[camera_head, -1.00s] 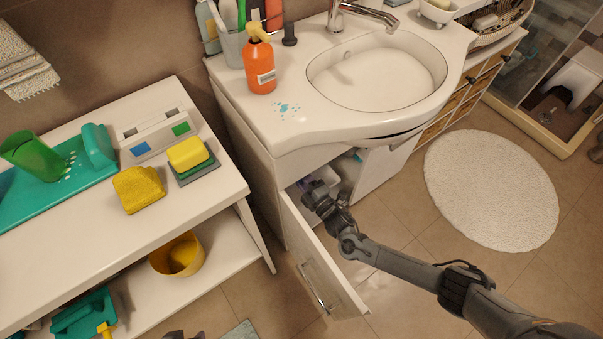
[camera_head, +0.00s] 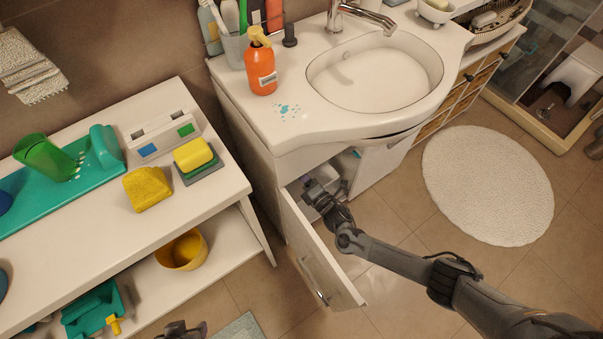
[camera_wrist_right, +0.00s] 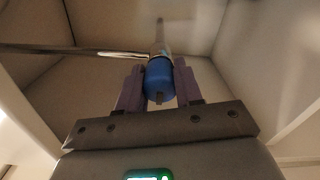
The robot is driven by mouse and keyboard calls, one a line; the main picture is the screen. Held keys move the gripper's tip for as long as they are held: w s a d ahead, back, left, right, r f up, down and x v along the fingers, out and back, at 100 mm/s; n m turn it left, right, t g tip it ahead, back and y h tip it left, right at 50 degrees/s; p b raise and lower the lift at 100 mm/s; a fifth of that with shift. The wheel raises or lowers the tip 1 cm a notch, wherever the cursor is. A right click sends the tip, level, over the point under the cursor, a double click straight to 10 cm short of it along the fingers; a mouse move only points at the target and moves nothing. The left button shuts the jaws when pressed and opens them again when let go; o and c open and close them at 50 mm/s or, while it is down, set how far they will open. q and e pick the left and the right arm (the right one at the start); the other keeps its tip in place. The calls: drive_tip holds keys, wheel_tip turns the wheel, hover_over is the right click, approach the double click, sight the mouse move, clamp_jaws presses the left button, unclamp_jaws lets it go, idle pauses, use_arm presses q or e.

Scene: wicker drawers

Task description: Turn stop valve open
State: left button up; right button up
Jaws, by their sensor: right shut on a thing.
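The stop valve shows in the right wrist view as a blue handle (camera_wrist_right: 160,82) on a metal stem, with a pipe (camera_wrist_right: 80,51) running off to the left. My right gripper (camera_wrist_right: 158,70) has its two purple fingers on either side of the blue handle and is shut on it. In the head view my right gripper (camera_head: 312,188) reaches into the open cabinet under the sink, and the valve is hidden there. A dark part of my left gripper (camera_head: 183,330) shows at the bottom edge; its fingers are not clear enough to judge.
The open cabinet door (camera_head: 318,262) stands left of my right forearm. The white sink counter (camera_head: 330,128) overhangs the cabinet. A white shelf table (camera_head: 225,185) stands at left with sponges and a yellow pot (camera_head: 182,252). A round white rug (camera_head: 487,185) lies at right.

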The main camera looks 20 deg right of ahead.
drive_tip(key=o, duration=1)
drive_tip(key=shift+s+d+p, duration=0.1)
drive_tip(key=shift+s+p, duration=0.2)
drive_tip(key=shift+s, duration=0.2)
drive_tip(key=shift+p+v, duration=1.8)
drive_tip(key=shift+v, duration=3.1)
